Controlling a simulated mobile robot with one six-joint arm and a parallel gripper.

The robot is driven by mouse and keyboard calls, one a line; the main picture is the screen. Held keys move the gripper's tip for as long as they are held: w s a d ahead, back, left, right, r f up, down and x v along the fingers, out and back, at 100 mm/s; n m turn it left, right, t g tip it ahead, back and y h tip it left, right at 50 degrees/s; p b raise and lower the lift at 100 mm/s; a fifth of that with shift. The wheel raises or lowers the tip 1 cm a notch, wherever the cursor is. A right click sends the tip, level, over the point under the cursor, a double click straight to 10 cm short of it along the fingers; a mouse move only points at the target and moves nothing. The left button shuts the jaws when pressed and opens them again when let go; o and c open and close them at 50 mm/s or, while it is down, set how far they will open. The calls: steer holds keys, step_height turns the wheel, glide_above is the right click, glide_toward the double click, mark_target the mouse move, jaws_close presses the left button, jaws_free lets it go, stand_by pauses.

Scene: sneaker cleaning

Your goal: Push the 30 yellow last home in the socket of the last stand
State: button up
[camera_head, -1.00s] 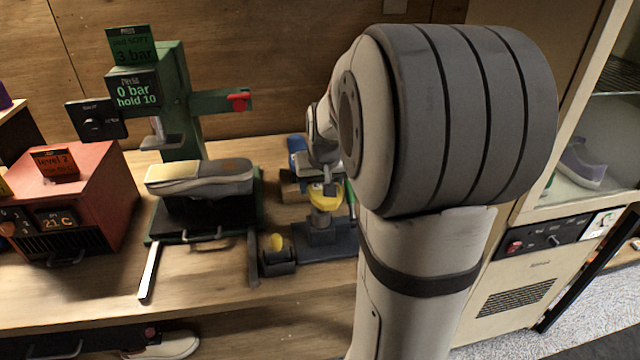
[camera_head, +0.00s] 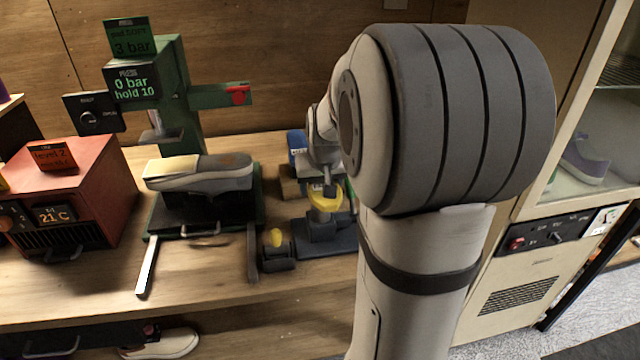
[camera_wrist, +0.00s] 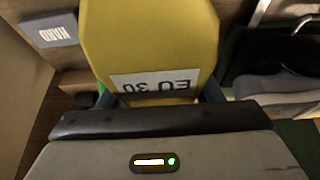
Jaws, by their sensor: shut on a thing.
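The yellow last (camera_head: 325,200) is at the last stand (camera_head: 322,242), just right of the green press in the head view. In the wrist view the last (camera_wrist: 150,40) fills the top middle, with an upside-down "EU 30" label. My gripper (camera_head: 325,187) is above the stand, shut on the last; in the wrist view its fingers (camera_wrist: 160,93) show at both sides of the label. The last looks to be right over or in the stand's socket. The socket and the last's lower end are hidden, so I cannot tell how deep it sits.
The green press (camera_head: 181,110) stands left, with a sneaker (camera_head: 200,173) under its pad. A blue-grey "HARD" block (camera_wrist: 50,30) is near the last. A red box (camera_head: 75,190) is far left.

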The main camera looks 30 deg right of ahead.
steer(key=shift+f+b, duration=1.05)
steer(key=shift+f, duration=0.3)
steer(key=o, duration=1.4)
steer(key=v, duration=0.7)
steer(key=shift+s+r, duration=0.15)
steer(key=shift+r, duration=0.25)
steer(key=shift+a, duration=0.1)
steer(key=s+a+f+n+p, duration=0.1)
steer(key=s+a, duration=0.3)
steer(key=s, duration=0.1)
steer(key=s+a+f+n+g+y+p, duration=0.1)
steer(key=s+a, duration=0.4)
steer(key=s, duration=0.1)
steer(key=s+a+n+p, duration=0.1)
steer(key=s+a, duration=0.4)
steer(key=shift+s+f+g, duration=0.25)
steer(key=shift+f+g, duration=0.15)
